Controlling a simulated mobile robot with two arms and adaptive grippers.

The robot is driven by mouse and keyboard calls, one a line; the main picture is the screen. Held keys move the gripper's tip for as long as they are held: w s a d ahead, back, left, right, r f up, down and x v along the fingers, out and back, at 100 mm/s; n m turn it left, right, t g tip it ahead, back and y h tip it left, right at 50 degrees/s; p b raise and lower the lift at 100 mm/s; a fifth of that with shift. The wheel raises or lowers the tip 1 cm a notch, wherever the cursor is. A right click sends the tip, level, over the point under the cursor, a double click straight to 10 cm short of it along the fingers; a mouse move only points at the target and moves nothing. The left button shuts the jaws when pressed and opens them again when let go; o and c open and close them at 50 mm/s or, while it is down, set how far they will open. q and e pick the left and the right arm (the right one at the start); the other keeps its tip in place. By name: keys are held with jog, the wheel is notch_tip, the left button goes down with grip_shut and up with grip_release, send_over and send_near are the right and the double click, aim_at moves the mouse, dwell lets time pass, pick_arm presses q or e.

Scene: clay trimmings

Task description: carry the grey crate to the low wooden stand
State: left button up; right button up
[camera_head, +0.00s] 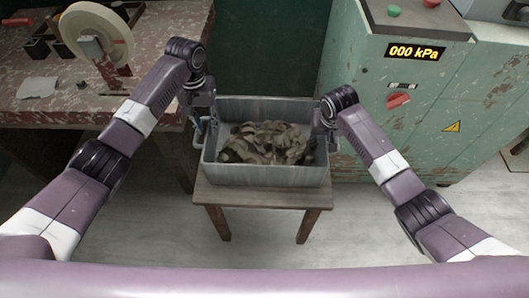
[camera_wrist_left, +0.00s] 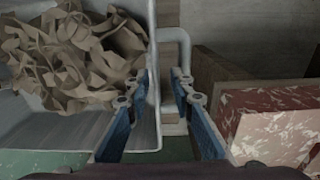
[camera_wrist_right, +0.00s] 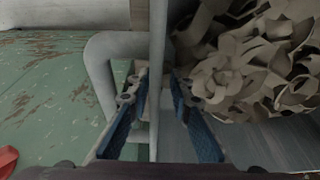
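The grey crate (camera_head: 266,176) holds a heap of brown-grey clay trimmings (camera_head: 268,143). It sits upright on a low wooden stand (camera_head: 262,198) in the head view. My left gripper (camera_head: 204,118) is at the crate's left side. In the left wrist view its open fingers (camera_wrist_left: 158,82) straddle the crate wall, by the bent side handle (camera_wrist_left: 184,45). My right gripper (camera_head: 328,118) is at the right side. In the right wrist view its open fingers (camera_wrist_right: 156,82) straddle the other wall, by that side's handle (camera_wrist_right: 97,60). Gaps show between fingers and walls; contact with the handles is unclear.
A worn red-painted workbench (camera_head: 160,108) with a pale wheel (camera_head: 93,36) stands at the left. A green machine cabinet (camera_head: 405,75) with a pressure display (camera_head: 415,52) stands close at the right. Pale floor (camera_head: 265,240) is open in front of the stand.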

pick_arm(q)
jog(key=shift+d+r, duration=0.15)
jog(key=shift+r, duration=0.3)
pick_arm(e)
jog(key=v, duration=1.2)
jog(key=shift+w, duration=0.1)
